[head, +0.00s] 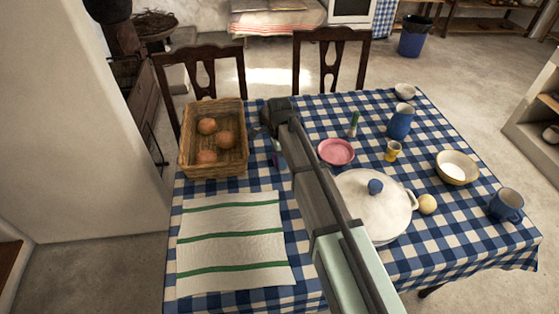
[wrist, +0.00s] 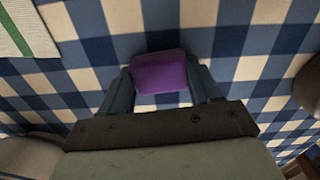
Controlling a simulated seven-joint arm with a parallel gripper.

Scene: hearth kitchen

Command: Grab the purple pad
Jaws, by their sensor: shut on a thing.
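The purple pad (wrist: 160,73) is a small rounded block, seen between my gripper's two fingers in the wrist view. My gripper (wrist: 162,88) is shut on it, with one finger against each side. The blue and white checked tablecloth shows behind the pad; I cannot tell whether the pad touches it. In the head view my arm hides most of my gripper (head: 277,152), and only a small purple bit of the pad (head: 276,161) shows beside the wicker basket.
The wicker basket (head: 184,160) with several brown round items stands left of my gripper. A striped cloth (head: 230,252) lies in front of it. A pink plate (head: 336,151), a white lidded pot (head: 372,215) and a blue jug (head: 400,123) stand to the right.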

